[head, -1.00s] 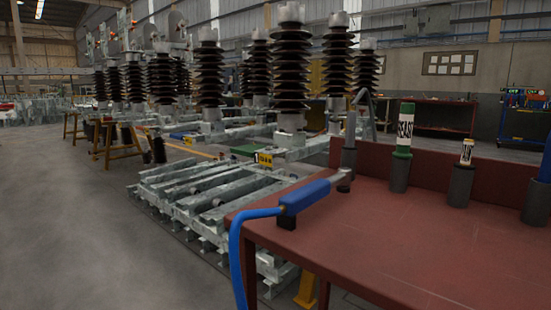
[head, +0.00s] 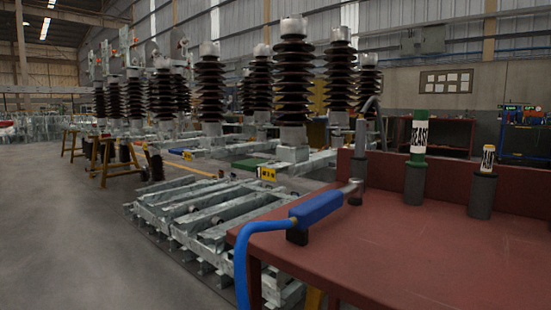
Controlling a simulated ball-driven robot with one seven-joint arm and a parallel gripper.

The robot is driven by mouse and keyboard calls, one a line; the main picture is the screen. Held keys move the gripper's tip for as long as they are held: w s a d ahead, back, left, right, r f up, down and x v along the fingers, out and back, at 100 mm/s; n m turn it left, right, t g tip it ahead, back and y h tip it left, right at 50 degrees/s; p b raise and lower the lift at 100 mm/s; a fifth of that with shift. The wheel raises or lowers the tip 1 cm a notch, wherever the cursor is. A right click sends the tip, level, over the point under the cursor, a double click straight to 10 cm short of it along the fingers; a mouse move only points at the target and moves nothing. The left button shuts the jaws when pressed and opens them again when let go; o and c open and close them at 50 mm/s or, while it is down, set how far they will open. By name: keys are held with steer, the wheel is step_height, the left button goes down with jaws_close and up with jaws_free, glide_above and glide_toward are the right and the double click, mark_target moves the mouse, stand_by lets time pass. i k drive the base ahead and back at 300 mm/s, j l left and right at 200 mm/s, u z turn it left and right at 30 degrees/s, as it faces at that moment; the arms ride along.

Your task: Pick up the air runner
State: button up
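The air runner, which I take to be the blue-handled tool with a metal angled head (head: 318,208), lies at the left corner of the red table (head: 400,240). Its handle rests on a small black block (head: 297,237), and its head points up and right towards a dark grey holder. A blue hose (head: 240,258) runs from the handle's left end and hangs down over the table edge. My gripper is not in view.
Grey holders with a green labelled bottle (head: 418,135) and a smaller labelled tube (head: 487,160) stand along the table's back. Metal frames (head: 205,215) with dark insulators (head: 293,85) stand behind and left. The floor at left (head: 70,230) is open.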

mark_target(304, 215)
steer(key=i+j, duration=0.25)
steer(key=i, duration=0.15)
steer(key=i+j, duration=0.2)
steer(key=i, duration=0.15)
